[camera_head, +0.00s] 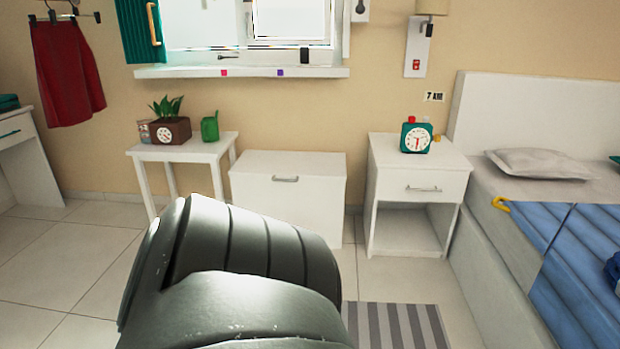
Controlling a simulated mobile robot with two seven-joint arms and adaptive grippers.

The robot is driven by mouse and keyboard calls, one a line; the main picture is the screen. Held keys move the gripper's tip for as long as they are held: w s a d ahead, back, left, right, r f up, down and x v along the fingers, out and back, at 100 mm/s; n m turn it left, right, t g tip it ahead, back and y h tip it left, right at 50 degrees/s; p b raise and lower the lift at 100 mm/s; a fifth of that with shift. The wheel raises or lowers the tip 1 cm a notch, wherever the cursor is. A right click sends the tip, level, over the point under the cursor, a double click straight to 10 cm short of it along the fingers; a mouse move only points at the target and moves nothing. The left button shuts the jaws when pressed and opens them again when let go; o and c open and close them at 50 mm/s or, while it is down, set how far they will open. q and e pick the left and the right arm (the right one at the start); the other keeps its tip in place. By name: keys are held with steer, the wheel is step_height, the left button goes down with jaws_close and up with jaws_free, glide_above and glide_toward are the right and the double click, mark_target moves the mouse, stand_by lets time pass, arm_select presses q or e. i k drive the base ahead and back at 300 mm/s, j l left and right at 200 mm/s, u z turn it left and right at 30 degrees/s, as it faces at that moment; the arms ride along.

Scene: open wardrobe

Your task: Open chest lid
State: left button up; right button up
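The white chest (289,198) stands against the wall below the window, between a small white table and the nightstand. Its lid (310,163) looks shut and lies flat on top. A metal handle (286,179) is at the upper front of the chest. A large dark ribbed part of my own body rises from the bottom and covers the chest's lower left front. Neither gripper can be made out in this view.
The small table (215,146) holds a potted plant (169,125) and a green can (210,127). The nightstand (421,185) bears a green clock (415,137). A bed (515,225) lines the right. A striped rug (398,325) lies in front; left floor is clear.

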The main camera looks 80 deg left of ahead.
mark_target(265, 164)
steer(key=u, duration=2.6)
steer(key=i+j, duration=0.15)
steer(key=i, duration=0.2)
steer(key=i+j+z, duration=0.1)
steer(key=i, duration=0.2)
